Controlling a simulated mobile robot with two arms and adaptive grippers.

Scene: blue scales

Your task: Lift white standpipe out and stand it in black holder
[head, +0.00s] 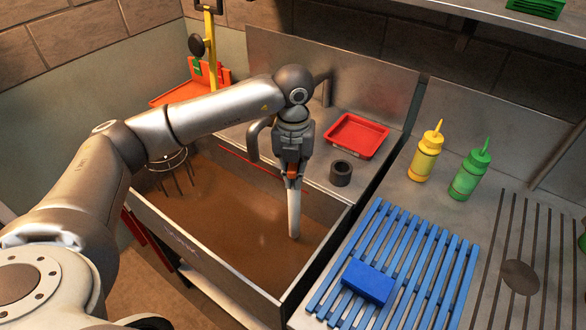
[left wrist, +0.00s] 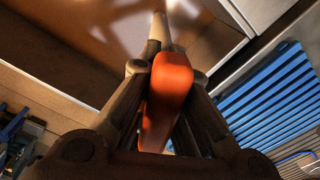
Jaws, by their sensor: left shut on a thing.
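The white standpipe (head: 294,214) hangs nearly upright below my left gripper (head: 292,178), over the sink basin of brown water (head: 225,215). My left gripper is shut on its orange top, which fills the space between the fingers in the left wrist view (left wrist: 166,78). The pale pipe (left wrist: 157,32) runs away from the fingers there. Its lower end meets the brown surface in the picture; I cannot tell whether it is in the water or above it. The black holder (head: 341,173), a short open ring, stands on the steel ledge right of the pipe. My right gripper is not in view.
A red tray (head: 357,136) lies behind the holder. A faucet (head: 257,135) rises behind my gripper. A wire basket (head: 167,161) is at the basin's left. Right of the sink are a blue rack (head: 400,262) with a blue block (head: 367,282), and yellow (head: 426,155) and green (head: 469,175) bottles.

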